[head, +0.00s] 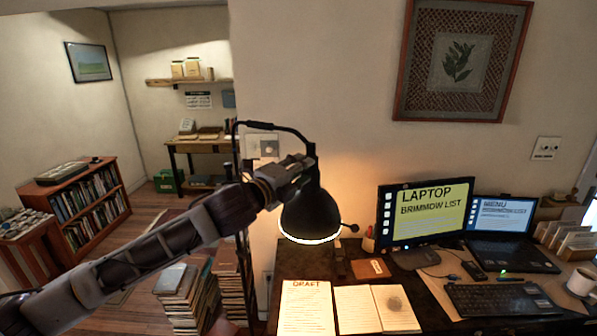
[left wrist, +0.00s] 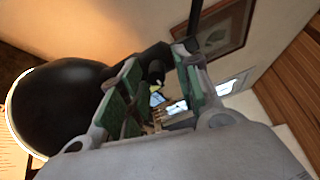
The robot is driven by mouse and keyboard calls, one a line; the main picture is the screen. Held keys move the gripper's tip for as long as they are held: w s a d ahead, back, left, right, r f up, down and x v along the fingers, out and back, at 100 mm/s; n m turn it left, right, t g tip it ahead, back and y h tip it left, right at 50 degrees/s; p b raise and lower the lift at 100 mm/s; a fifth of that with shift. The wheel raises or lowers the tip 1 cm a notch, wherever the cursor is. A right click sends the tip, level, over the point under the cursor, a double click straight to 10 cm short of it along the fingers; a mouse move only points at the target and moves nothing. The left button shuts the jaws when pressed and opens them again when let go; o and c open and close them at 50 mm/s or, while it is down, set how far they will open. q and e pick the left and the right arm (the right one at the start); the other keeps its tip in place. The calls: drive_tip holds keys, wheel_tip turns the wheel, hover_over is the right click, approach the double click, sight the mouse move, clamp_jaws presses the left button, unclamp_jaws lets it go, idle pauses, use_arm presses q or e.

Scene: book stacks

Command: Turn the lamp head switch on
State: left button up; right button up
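The black dome lamp head (head: 308,212) hangs over the desk from a thin curved black arm (head: 275,127). Its lower rim glows and warm light falls on the wall and papers. A small dark knob on a short stem (head: 351,227) sticks out at its right side; it may be the switch. My left gripper (head: 303,163) is at the top of the lamp head, by its neck. In the left wrist view its green-padded fingers (left wrist: 158,92) are apart, with the lamp head (left wrist: 62,105) to their left. A dark part shows near the fingertips; contact is unclear. My right gripper is not in view.
The desk holds a monitor (head: 426,215), laptop (head: 500,225), keyboard (head: 503,299), mug (head: 581,281), a draft sheet (head: 305,308) and an open notebook (head: 377,308). Book stacks (head: 187,291) stand on the floor at left. A framed picture (head: 462,60) hangs above.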

use_arm(q)
drive_tip(key=shift+f, duration=0.1)
drive_tip(key=shift+a, duration=0.1)
drive_tip(key=v, duration=1.1)
drive_tip(key=shift+s+a, duration=0.2)
drive_tip(key=shift+s, duration=0.15)
idle(0.4)
idle(0.5)
